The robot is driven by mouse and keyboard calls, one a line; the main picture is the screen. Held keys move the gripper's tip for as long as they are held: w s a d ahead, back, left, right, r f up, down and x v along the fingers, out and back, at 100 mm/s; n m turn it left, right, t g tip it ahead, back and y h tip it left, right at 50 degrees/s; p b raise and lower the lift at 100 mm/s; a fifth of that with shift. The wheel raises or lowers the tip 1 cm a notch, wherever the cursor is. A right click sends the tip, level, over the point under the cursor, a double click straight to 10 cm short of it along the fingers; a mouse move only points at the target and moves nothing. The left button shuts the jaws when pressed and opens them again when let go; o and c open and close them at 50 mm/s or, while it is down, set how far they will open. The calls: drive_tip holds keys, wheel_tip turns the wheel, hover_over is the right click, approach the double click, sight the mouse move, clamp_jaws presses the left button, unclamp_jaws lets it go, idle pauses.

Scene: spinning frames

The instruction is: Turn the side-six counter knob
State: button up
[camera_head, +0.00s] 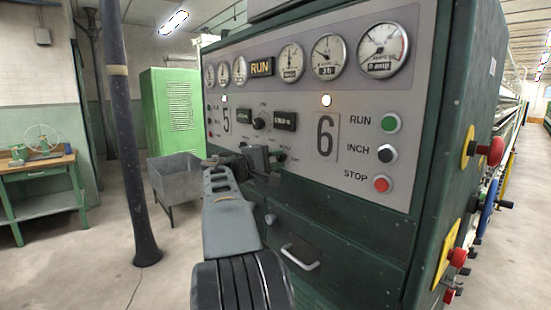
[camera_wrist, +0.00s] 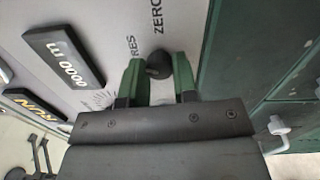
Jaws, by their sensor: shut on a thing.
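My gripper (camera_head: 262,160) is at the lower middle of the grey control panel, below the counter window (camera_head: 285,121) and left of the large 6 plate (camera_head: 325,137). In the wrist view its two green fingers (camera_wrist: 158,72) stand on either side of a dark round knob (camera_wrist: 157,62), shut on it. The knob sits on the panel face beside the words ending "RES" and "ZERO". In the camera_head view my gripper largely hides this knob. The knob's turn angle cannot be told.
Green RUN (camera_head: 391,122), black INCH (camera_head: 387,154) and red STOP (camera_head: 383,184) buttons are right of the 6 plate. Another black knob (camera_head: 259,123) sits between the counters. A drawer handle (camera_head: 300,258) juts out below. A dark post (camera_head: 122,130) and grey bin (camera_head: 180,177) stand left.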

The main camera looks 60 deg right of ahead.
drive_tip(key=shift+n+p, duration=0.65)
drive_tip(key=shift+n, duration=1.55)
drive_tip(key=o, duration=0.9)
drive_tip(key=shift+o, duration=0.2)
drive_tip(key=b+v, duration=0.2)
drive_tip(key=v, duration=1.2)
drive_tip(key=shift+b, duration=0.4)
drive_tip(key=shift+s+f, duration=0.1)
